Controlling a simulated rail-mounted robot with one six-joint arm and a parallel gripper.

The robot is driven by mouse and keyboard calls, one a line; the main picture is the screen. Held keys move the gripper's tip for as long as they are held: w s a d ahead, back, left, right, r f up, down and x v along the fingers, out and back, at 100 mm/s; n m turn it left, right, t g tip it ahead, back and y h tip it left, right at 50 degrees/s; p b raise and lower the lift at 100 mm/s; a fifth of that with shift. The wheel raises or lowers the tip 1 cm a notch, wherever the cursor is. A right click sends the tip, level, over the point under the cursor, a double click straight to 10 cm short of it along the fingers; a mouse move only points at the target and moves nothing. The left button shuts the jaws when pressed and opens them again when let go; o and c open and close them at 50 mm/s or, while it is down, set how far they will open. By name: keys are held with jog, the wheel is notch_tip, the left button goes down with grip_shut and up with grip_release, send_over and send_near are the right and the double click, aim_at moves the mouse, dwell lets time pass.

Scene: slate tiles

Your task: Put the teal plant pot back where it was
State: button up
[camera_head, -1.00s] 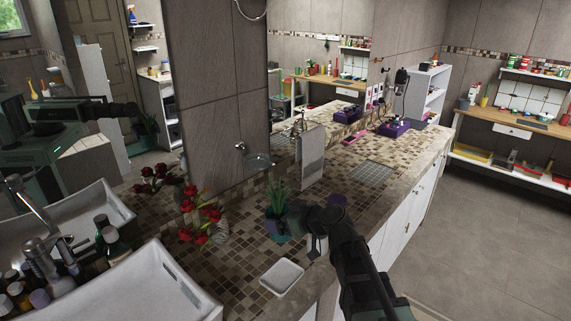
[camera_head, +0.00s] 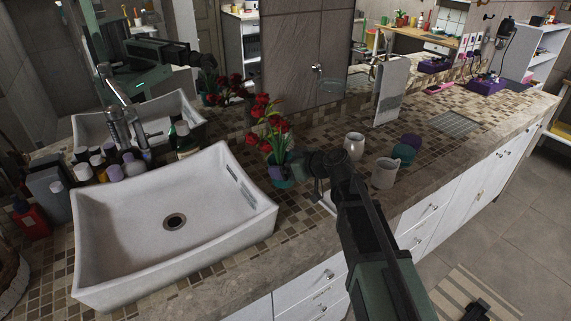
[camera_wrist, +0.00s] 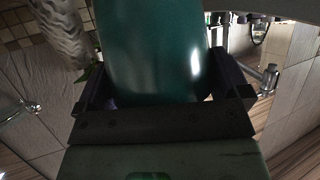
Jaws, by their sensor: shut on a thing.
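The teal plant pot (camera_head: 284,183) is in my gripper (camera_head: 288,170), above the tiled counter just right of the white sink. In the wrist view the smooth teal pot (camera_wrist: 150,50) fills the space between the two dark fingers of my gripper (camera_wrist: 160,95), which are shut on it. Whether the pot's base touches the counter cannot be told. Red flowers (camera_head: 264,120) with green leaves show directly above and behind the pot, so the pot's own plant is hard to separate from them.
A white sink (camera_head: 175,225) with bottles behind it is at the left. A cream jug (camera_head: 353,145), a cream mug (camera_head: 384,173), a teal cup (camera_head: 404,153) and a purple cup (camera_head: 411,140) stand to the right. A ribbed pale vase (camera_wrist: 66,35) is close by in the wrist view.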

notch_tip(320, 180, down, 6)
jog(key=b, duration=0.5)
jog(key=shift+r, duration=0.1)
jog(key=shift+f+b, duration=0.3)
jog(key=shift+s+f+b, duration=0.2)
jog(key=shift+b, duration=0.1)
